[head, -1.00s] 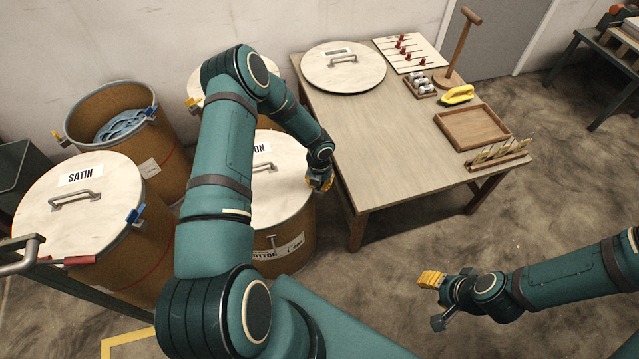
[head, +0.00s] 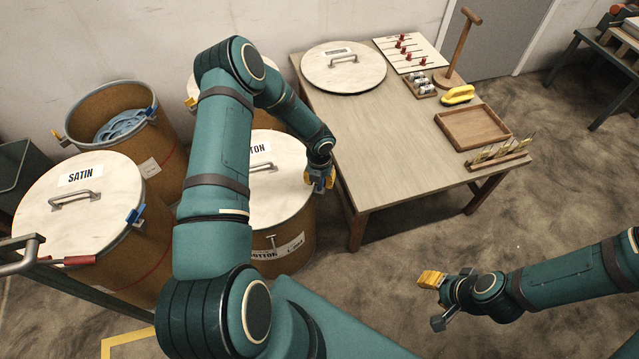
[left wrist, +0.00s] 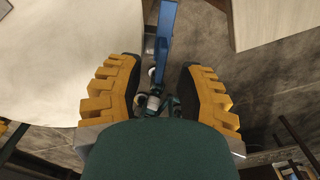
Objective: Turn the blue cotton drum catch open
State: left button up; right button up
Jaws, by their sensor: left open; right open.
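The cotton drum (head: 293,232), partly hidden behind my left arm, has a pale lid (head: 283,185) with a handle. My left gripper (head: 318,181) is at the drum's right rim with its yellow fingers open. In the left wrist view, the blue catch (left wrist: 164,38) stands as a narrow bar between and beyond the open fingers (left wrist: 160,95), beside the lid's edge (left wrist: 75,65). I cannot tell whether a finger touches it. My right gripper (head: 432,280) is open and empty over the floor at the lower right.
The wooden table (head: 390,150) stands close to the right of the cotton drum. The satin drum (head: 150,250), with its own blue catch (head: 135,214), and an open drum (head: 165,165) stand to the left. The floor (head: 390,245) in front of the table is clear.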

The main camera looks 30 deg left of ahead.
pick_arm(q)
notch_tip(320, 180, up, 10)
dwell(0.3)
dwell(0.4)
jog(key=s+d+f+n+h, duration=0.1)
jog(key=s+d+n+h, duration=0.45)
jog(key=d+n, duration=0.95)
jog(key=s+d+n+t+y, duration=0.1)
jog(key=s+d+n, duration=0.2)
jog(key=n, duration=0.6)
jog(key=s+d+n, duration=0.3)
jog(key=s+n, duration=0.5)
jog(key=n, duration=0.2)
jog(key=shift+s+d+t+y, duration=0.15)
jog(key=shift+d+t+y, duration=0.2)
jog(key=shift+t, duration=0.05)
